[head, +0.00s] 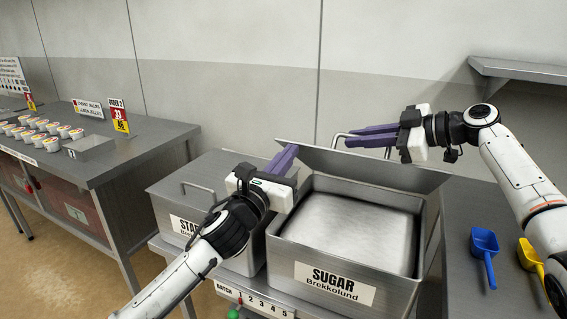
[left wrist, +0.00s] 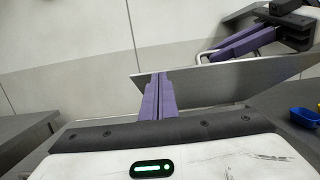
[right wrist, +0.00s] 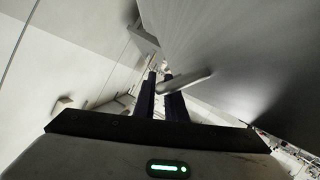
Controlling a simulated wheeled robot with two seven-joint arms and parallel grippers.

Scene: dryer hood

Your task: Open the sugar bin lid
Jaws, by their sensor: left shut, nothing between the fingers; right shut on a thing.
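The sugar bin (head: 325,285) stands open in the head view, its label facing front and a pale, level surface inside it. Its grey lid (head: 375,167) is tilted up at the back of the bin; it also shows in the left wrist view (left wrist: 205,82). My right gripper (head: 350,139) is shut on the lid handle (head: 338,140) behind the raised lid. The handle also crosses between the fingers in the right wrist view (right wrist: 190,84). My left gripper (head: 292,150) is shut and empty, its fingertips at the lid's left edge; whether they touch it is unclear.
A closed starch bin (head: 185,205) with a handle stands left of the sugar bin. A blue scoop (head: 484,250) and a yellow scoop (head: 530,258) lie on the right counter. A left counter (head: 150,148) holds several white cups. A wall shelf (head: 520,70) is at upper right.

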